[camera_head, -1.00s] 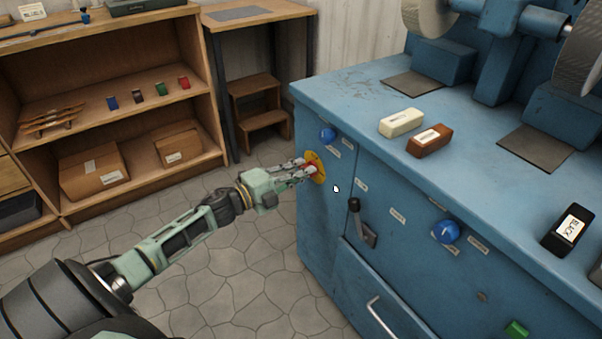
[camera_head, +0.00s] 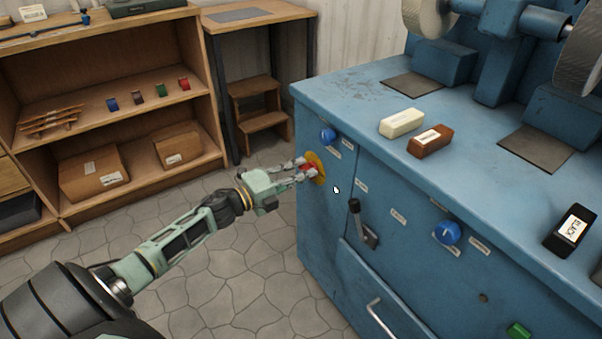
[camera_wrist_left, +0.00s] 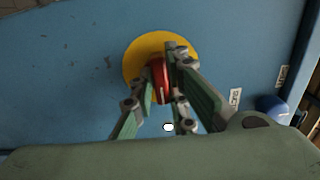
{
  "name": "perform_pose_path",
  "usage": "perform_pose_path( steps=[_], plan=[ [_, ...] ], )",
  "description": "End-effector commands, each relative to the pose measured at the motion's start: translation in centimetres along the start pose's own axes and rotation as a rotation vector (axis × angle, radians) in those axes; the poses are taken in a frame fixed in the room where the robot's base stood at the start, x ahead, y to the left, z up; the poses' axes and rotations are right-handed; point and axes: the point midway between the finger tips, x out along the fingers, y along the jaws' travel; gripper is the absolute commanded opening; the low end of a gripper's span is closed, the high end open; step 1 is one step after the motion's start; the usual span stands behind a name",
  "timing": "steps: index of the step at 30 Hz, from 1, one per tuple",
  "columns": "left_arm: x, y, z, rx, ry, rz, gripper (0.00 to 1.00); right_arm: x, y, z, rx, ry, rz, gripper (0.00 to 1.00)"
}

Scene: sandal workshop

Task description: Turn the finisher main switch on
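The main switch is a red rotary handle (camera_head: 308,167) on a round yellow plate (camera_head: 319,168), on the blue finisher cabinet's left front face. In the left wrist view the red handle (camera_wrist_left: 160,80) stands in front of the yellow plate (camera_wrist_left: 145,49), roughly upright in the picture, with a pale mark near its lower end. My left gripper (camera_head: 300,170) is at the switch with its fingers spread, one on each side of the handle. In the left wrist view the fingers (camera_wrist_left: 161,75) also straddle it; whether a tip touches it is unclear. My right gripper is out of view.
The blue cabinet (camera_head: 340,95) also carries blue knobs (camera_head: 446,232), a black lever (camera_head: 355,206) and a green button (camera_head: 518,330). White (camera_head: 401,122) and brown (camera_head: 430,140) blocks lie on top. A wooden shelf (camera_head: 200,80) stands left; the floor between is clear.

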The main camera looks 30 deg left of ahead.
Motion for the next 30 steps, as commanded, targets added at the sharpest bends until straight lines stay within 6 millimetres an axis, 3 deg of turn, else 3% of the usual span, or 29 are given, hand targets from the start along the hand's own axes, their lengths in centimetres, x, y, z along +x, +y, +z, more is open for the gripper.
perform_pose_path(
  steps=[5, 17, 22, 30],
  plan=[
    [0.0, 0.1, 0.0, -0.002, 0.0, 0.001, 0.31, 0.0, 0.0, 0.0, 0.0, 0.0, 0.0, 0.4],
    [-0.4, 0.1, 0.0, -0.003, -0.001, 0.001, 0.31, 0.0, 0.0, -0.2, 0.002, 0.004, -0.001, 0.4],
    [-2.5, 0.2, 0.0, -0.003, -0.001, 0.004, 0.31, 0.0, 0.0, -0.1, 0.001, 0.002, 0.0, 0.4],
    [-7.6, 0.2, -0.1, -0.004, 0.0, 0.004, 0.31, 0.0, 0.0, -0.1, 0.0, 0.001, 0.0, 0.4]
  ],
)
